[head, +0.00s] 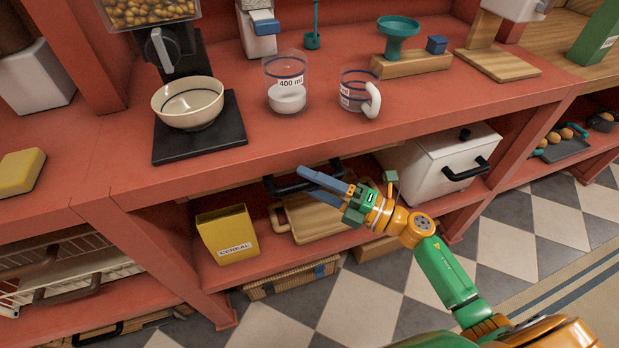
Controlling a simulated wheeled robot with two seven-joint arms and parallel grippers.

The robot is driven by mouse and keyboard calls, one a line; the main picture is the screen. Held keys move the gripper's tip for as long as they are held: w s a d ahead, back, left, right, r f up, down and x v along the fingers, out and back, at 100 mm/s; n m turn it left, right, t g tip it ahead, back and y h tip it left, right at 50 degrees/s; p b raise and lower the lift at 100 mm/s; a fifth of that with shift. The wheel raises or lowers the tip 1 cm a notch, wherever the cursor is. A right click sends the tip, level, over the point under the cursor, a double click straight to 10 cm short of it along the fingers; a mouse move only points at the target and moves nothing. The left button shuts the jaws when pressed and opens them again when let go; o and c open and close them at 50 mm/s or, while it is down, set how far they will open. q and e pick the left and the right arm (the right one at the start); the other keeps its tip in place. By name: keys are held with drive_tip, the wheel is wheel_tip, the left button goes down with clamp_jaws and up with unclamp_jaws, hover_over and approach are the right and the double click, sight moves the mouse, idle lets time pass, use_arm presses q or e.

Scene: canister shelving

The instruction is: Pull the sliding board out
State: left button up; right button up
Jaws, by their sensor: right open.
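The sliding board (228,187) shows as a thin wooden edge tucked just under the red counter. A black bar handle (280,188) is on its front, partly hidden by my gripper. My right gripper (311,184) is at the handle, its two blue-grey fingers open and pointing left. The upper finger overlaps the handle in the picture; I cannot tell whether it touches. My left gripper is not in view.
A bowl (188,102) on a black scale, a measuring beaker (286,85) and a glass mug (358,92) stand on the counter above. Below are a yellow cereal box (228,234) and a wooden board (311,222). A white bin (430,165) stands right.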

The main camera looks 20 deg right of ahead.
drive_tip(key=shift+a, duration=0.5)
drive_tip(key=shift+d, duration=0.15)
clamp_jaws()
idle(0.8)
